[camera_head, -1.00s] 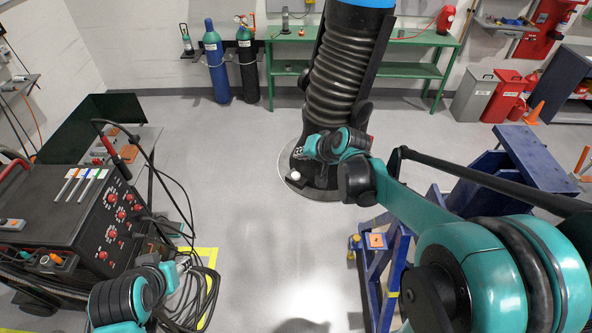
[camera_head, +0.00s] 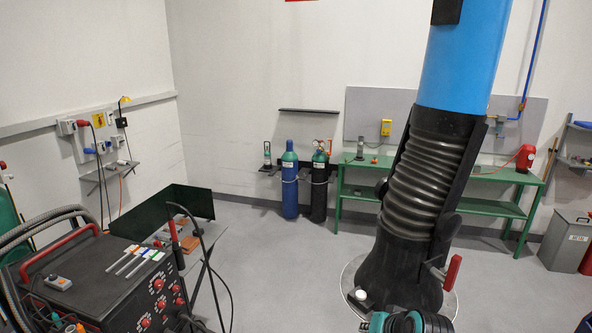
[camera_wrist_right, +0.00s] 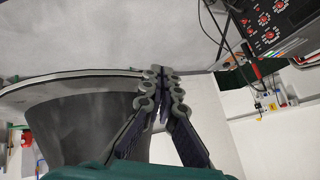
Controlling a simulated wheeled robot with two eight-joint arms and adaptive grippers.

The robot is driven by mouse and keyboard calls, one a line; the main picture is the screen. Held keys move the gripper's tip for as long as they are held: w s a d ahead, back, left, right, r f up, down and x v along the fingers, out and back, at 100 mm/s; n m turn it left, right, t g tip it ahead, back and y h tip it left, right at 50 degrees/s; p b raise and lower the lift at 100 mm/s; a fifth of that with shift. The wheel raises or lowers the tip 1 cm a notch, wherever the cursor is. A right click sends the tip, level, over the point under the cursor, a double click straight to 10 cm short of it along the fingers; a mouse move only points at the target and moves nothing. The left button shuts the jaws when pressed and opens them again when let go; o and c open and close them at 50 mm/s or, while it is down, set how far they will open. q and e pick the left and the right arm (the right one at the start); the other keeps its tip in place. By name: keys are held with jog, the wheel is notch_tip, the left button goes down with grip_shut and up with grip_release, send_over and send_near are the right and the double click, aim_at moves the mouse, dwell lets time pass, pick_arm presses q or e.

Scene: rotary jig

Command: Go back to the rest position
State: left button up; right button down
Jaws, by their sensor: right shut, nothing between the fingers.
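My right gripper (camera_wrist_right: 163,78) shows in the right wrist view with its two linked fingers together at the tips and nothing between them. The dark column base (camera_wrist_right: 80,120) of the rotary jig is close beside the fingers, to their left in that view; I cannot tell whether they touch. In the head view only a teal and black part of my right arm shows at the bottom edge, in front of the jig's ribbed black column (camera_head: 430,180). My left gripper is out of view.
A welding machine (camera_head: 130,295) with red knobs stands at the lower left. Gas cylinders (camera_head: 289,185) and a green bench (camera_head: 490,208) line the back wall. A red handle (camera_head: 453,272) sticks out from the column. Floor between machine and column is clear.

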jog(key=s+f+n+h+b, duration=0.1)
jog(key=s+f+b, duration=0.7)
jog(key=f+b, duration=0.3)
jog(key=s+f+n+h+b, duration=0.1)
jog(key=s+f+b, duration=0.7)
jog(key=f, duration=0.8)
jog(key=n+b, duration=0.1)
jog(key=b, duration=0.2)
jog(key=shift+d+f+g, duration=0.25)
jog(key=shift+f+g, duration=0.1)
jog(key=shift+g, duration=0.05)
